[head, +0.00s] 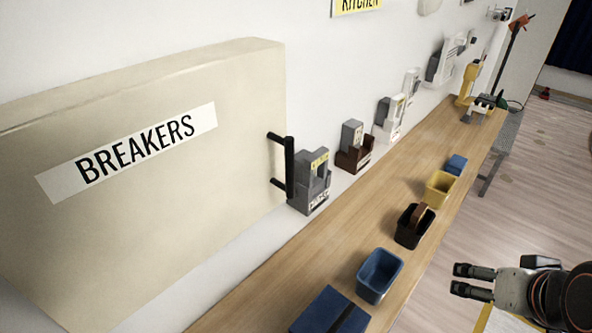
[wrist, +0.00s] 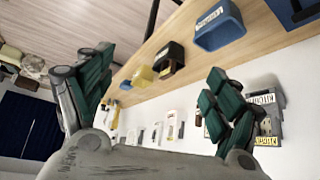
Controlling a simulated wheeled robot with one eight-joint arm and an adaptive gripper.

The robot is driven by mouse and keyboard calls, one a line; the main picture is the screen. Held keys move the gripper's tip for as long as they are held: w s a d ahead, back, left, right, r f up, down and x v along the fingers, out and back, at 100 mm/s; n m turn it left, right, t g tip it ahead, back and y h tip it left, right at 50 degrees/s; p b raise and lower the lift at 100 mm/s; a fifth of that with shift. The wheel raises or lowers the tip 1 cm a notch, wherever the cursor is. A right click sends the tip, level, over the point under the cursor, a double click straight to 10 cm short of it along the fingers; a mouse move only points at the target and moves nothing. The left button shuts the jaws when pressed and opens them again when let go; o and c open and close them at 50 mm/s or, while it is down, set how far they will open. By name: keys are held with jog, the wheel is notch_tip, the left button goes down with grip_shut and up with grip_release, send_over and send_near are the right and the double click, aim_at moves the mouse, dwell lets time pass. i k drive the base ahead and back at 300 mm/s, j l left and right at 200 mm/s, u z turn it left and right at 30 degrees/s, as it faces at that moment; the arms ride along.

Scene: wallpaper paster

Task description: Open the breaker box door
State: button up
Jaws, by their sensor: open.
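The beige breaker box (head: 130,230) is on the wall at the left of the head view, with a white "BREAKERS" label (head: 130,152) on its door. The door looks closed. A black bar handle (head: 289,168) stands out at the door's right edge. My gripper (head: 467,280) is at the lower right of the head view, well apart from the handle and beyond the shelf's front edge. In the wrist view my gripper (wrist: 155,105) shows its two green-padded fingers spread wide, with nothing between them. The breaker box is not clearly visible in the wrist view.
A wooden shelf (head: 300,262) runs along the wall below the box. It holds a blue bin (head: 379,275), a black bin (head: 414,226), a yellow bin (head: 440,189) and a dark blue box (head: 330,312). Grey devices (head: 310,182) stand by the wall near the handle. Open floor lies right.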

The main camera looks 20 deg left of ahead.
aim_at(115, 187)
jog(key=u, duration=2)
